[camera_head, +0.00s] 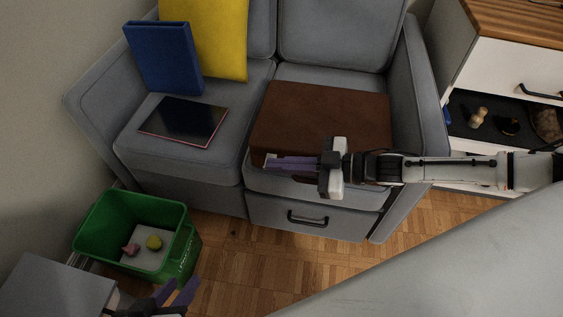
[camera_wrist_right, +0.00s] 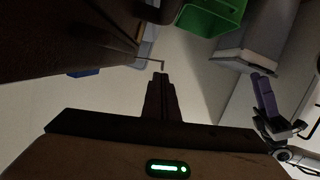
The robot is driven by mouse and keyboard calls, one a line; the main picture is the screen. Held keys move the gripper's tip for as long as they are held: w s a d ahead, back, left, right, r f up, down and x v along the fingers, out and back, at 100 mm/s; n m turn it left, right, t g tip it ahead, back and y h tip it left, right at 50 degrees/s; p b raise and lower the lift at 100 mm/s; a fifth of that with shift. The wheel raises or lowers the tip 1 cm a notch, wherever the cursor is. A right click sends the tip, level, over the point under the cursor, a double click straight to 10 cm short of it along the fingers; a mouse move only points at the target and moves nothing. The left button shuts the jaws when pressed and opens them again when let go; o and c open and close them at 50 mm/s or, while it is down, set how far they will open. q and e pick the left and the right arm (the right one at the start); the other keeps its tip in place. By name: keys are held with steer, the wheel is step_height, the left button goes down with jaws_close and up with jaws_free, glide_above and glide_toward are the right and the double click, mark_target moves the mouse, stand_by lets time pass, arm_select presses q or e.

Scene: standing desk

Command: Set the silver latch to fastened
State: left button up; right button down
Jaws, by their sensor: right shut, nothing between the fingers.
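The brown box (camera_head: 325,115) lies on the right sofa seat with its lid down. My right gripper (camera_head: 270,164) is at its front left corner, with its purple fingers shut and pointing left. A small pale piece at that corner, partly behind the fingers, may be the silver latch. In the right wrist view a thin bent metal piece, likely the latch (camera_wrist_right: 161,63), juts from the dark box side just beyond the shut fingertips (camera_wrist_right: 160,76). I cannot tell whether they touch or how the latch is set. My left gripper (camera_head: 180,285) is open and empty at the bottom.
A green bin (camera_head: 180,250) with small items stands on the floor at lower left. A dark tablet or book (camera_head: 184,121), a blue binder (camera_head: 163,57) and a yellow cushion (camera_head: 220,35) are on the left seat. A drawer cabinet (camera_head: 510,70) stands at right.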

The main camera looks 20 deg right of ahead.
arm_select(q)
steer(key=shift+r, duration=0.15)
arm_select(e)
steer(key=shift+s+a+f+n, duration=0.15)
steer(key=shift+f+n, duration=0.1)
steer(key=shift+n, duration=0.25)
arm_select(q)
steer(key=shift+a+r+p, duration=0.15)
steer(key=shift+a+p, duration=0.05)
steer(key=shift+p, duration=0.25)
arm_select(e)
steer(key=shift+s+f+n+t, duration=0.15)
steer(key=shift+f+n+t, duration=0.45)
steer(key=shift+f+n, duration=0.5)
arm_select(q)
steer(key=shift+s, duration=0.15)
